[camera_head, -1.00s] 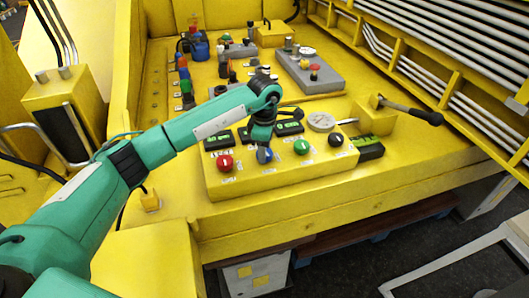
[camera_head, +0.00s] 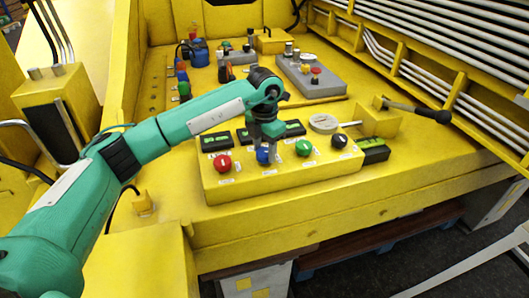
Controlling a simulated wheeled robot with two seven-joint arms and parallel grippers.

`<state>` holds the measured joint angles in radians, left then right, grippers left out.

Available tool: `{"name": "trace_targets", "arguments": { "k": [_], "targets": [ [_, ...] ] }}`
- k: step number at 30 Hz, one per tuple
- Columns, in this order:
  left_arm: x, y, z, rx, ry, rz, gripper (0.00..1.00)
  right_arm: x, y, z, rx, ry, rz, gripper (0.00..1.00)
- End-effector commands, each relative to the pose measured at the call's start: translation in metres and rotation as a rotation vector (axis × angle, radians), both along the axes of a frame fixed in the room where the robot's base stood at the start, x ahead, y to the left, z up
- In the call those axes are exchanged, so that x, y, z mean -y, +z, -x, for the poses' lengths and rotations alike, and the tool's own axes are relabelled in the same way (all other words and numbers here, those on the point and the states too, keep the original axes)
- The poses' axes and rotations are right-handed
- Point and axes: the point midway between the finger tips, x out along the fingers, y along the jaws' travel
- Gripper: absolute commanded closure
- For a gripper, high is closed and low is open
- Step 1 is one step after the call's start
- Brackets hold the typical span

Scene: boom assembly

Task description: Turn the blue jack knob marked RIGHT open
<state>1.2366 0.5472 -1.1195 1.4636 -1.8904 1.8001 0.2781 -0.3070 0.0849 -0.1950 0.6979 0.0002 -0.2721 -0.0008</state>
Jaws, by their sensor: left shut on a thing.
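The blue jack knob (camera_head: 263,156) is on the front of the yellow control box (camera_head: 290,180), second from the left in a row of knobs. My left gripper (camera_head: 267,151) reaches down to it from above and is shut on it, partly covering it. The label under the knob is too small to read. A red knob (camera_head: 222,163) is to its left, and a green knob (camera_head: 303,148) and a black knob (camera_head: 339,141) are to its right. My right gripper is not in view.
Dark displays with green digits (camera_head: 215,142) line the box top behind the knobs. A grey panel with buttons (camera_head: 313,78) lies behind. Yellow rails with pipes (camera_head: 440,60) bound the right side.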

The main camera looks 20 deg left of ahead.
Motion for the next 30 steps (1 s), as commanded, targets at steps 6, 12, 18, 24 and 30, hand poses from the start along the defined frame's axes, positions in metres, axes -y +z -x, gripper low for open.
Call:
{"name": "trace_targets", "arguments": {
  "k": [6, 12, 18, 24, 30],
  "targets": [
    [-0.001, 0.000, -0.001, 0.002, 0.169, 0.000, 0.78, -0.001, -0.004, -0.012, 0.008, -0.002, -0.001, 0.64],
    [0.000, 0.001, -0.001, 0.003, 0.278, 0.001, 0.78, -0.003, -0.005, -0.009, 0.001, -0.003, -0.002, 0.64],
    [0.000, 0.001, -0.001, 0.003, 0.338, 0.001, 0.78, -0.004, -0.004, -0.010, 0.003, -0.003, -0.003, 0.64],
    [0.000, 0.002, -0.001, 0.003, 0.361, 0.001, 0.78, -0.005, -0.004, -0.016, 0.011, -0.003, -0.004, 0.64],
    [-0.001, 0.002, -0.001, 0.003, 0.363, 0.002, 0.78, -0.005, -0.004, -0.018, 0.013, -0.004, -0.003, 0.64]
  ]
}}
